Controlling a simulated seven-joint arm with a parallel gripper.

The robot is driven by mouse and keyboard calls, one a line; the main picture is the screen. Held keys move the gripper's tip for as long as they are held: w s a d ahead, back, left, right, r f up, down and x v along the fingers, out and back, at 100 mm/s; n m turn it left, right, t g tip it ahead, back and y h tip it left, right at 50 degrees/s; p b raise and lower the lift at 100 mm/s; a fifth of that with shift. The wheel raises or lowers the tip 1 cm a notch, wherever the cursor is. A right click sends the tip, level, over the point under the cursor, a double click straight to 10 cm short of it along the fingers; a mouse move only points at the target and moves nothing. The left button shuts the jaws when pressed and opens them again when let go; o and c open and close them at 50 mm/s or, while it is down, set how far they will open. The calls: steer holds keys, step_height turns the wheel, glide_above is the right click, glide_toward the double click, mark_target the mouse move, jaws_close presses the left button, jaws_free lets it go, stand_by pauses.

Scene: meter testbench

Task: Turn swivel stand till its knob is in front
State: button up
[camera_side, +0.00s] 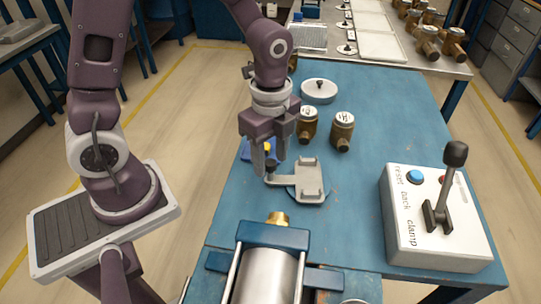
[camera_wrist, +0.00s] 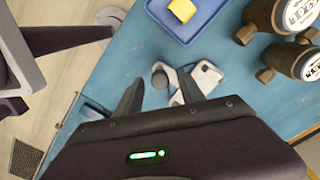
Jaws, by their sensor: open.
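The swivel stand (camera_side: 309,183) is a light grey cradle with upright lugs on a round base on the blue bench. Its arm points left in the side view, with a dark knob at the end, partly hidden by my fingers there. In the wrist view the knob (camera_wrist: 159,79) shows clearly, left of the stand (camera_wrist: 206,80). My gripper (camera_side: 269,165) is open, pointing down at the knob end of the stand. In the wrist view its fingers (camera_wrist: 160,84) appear on either side of the knob; I cannot tell whether they touch it.
Brass meters (camera_side: 342,131) and a white round dish (camera_side: 319,91) stand behind the stand. A blue tray (camera_wrist: 207,22) with a yellow block lies beside it. In front is a clamp cylinder (camera_side: 266,278) with a brass fitting (camera_side: 278,218). A lever box (camera_side: 430,230) stands right.

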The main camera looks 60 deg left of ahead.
jaws_close()
stand_by(1.4)
